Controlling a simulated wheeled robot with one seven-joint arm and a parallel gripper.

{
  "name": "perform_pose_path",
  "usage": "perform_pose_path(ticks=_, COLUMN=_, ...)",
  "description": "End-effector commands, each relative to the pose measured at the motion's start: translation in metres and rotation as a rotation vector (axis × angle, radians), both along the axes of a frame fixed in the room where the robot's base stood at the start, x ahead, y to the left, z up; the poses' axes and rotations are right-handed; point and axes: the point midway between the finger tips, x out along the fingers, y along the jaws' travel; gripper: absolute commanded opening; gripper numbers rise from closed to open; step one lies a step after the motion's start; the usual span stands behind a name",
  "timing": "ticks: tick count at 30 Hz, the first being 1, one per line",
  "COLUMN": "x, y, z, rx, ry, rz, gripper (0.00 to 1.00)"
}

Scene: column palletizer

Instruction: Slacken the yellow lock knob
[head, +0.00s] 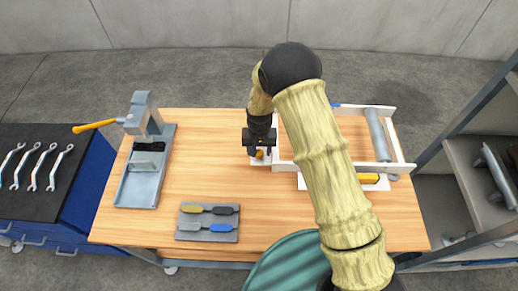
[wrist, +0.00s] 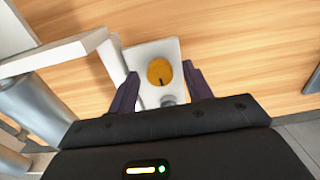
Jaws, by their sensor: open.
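The yellow lock knob (wrist: 159,72) is round with a dark mark at its lower edge, and sits on a small light plate (wrist: 175,48) in the wrist view. It also shows as a small orange-yellow spot in the head view (head: 259,154). My gripper (wrist: 158,84) is open, with one dark finger on each side of the knob. I see gaps between the fingers and the knob, so it holds nothing. In the head view my gripper (head: 260,152) points down over the knob at the left end of a white frame (head: 285,166). I cannot tell the exact height between fingertips and knob.
A grey press-like fixture with an orange handle (head: 94,126) stands at the table's left. A grey mat (head: 207,236) with several tools lies at the front. The wooden table (head: 200,165) is clear between them.

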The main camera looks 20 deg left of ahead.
Motion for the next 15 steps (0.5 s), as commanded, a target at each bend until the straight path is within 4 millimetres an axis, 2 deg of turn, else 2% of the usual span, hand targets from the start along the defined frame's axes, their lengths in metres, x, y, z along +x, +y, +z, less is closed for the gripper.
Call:
perform_pose_path(ticks=2, x=0.0, y=-0.0001, z=0.0001, rx=0.0, ry=0.0, rz=0.0, gripper=0.48)
perform_pose_path(ticks=6, x=0.0, y=-0.0001, z=0.0002, rx=0.0, ry=0.0, rz=0.0, gripper=0.21)
perform_pose_path(ticks=9, x=0.0001, y=-0.0001, z=0.0003, rx=0.0, ry=0.0, rz=0.0, gripper=0.05)
perform_pose_path(ticks=15, x=0.0002, y=0.0003, z=0.0001, rx=0.0, ry=-0.001, rz=0.008, gripper=0.06)
